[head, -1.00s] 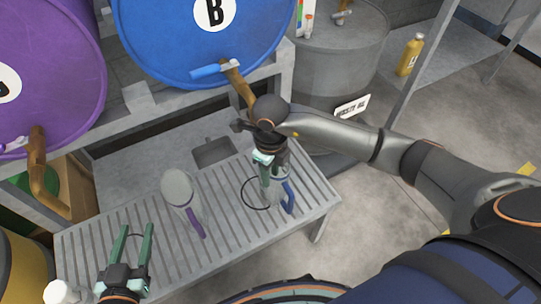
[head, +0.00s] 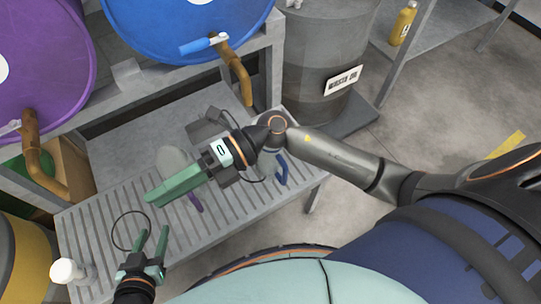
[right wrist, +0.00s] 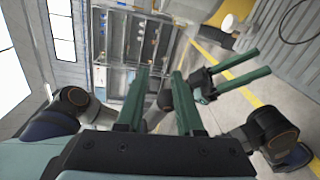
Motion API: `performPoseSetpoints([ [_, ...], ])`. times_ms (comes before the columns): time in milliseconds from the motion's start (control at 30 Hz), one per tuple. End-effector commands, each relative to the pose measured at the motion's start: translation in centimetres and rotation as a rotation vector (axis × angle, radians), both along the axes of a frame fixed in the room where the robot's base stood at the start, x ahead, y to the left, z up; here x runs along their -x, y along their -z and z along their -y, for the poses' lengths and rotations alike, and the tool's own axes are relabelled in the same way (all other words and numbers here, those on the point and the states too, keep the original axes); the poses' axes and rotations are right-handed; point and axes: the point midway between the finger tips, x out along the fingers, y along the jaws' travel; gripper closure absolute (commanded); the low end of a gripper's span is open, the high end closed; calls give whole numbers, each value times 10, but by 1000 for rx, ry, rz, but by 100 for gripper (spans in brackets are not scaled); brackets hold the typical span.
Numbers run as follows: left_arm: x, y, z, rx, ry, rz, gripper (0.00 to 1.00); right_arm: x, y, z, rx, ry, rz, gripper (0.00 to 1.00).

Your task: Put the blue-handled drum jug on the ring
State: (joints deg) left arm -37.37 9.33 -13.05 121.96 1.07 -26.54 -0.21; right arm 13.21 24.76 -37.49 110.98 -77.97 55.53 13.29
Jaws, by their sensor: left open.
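The blue-handled jug stands on the slatted bench; its blue handle (head: 282,170) shows below my right wrist, which hides most of its body. A thin black ring (head: 264,180) shows in part beside the jug; whether the jug is fully inside it is hidden. My right gripper (head: 148,198) points left above the bench, away from the jug. In the right wrist view its fingers (right wrist: 160,72) are apart with nothing between them. My left gripper (head: 152,236) is open and empty at the bench's front left; it also shows in the right wrist view (right wrist: 256,62).
A purple-handled jug (head: 194,203) stands mid-bench, partly behind my right gripper. Another black ring (head: 115,232) lies at the left, by a white-capped bottle (head: 66,270). Blue (head: 160,25) and purple (head: 50,60) drums with brown taps overhang the bench. A grey waste drum (head: 318,60) stands right.

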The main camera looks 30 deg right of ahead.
Motion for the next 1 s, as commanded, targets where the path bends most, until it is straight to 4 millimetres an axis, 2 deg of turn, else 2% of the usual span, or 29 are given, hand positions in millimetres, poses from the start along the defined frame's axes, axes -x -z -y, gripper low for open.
performPoseSetpoints([
  [33,0,0,0,0,0,1,50,-6,-20,-1,-150,99,-107,64],
  [100,0,0,0,0,0,1,50,-27,-43,10,-340,260,-265,64],
  [167,0,-1,0,0,0,2,50,-49,-51,29,-478,412,-412,64],
  [267,-1,-1,0,-1,0,2,50,-82,-34,73,-655,686,-685,64],
  [300,-1,-1,0,-1,0,2,50,-91,-18,93,-706,797,-801,64],
  [367,-1,-1,0,-1,0,3,50,-97,15,122,-759,962,-983,64],
  [433,-1,-1,0,-1,0,3,50,-92,59,151,-789,1139,-1191,64],
  [500,-1,-1,0,-1,0,3,50,-76,101,172,-790,1284,-1381,64],
  [600,-1,-1,0,-1,0,3,50,-47,147,188,-762,1429,-1602,64],
  [633,-1,-1,0,-1,0,3,50,-39,157,191,-751,1460,-1653,64],
  [700,-1,-1,0,-1,0,3,50,-24,173,194,-731,1508,-1744,64],
  [800,-1,-1,0,-1,0,3,50,-13,184,196,-713,1540,-1806,64],
  [1000,-1,-1,0,-1,0,3,50,-11,185,196,-709,1543,-1815,64],
])
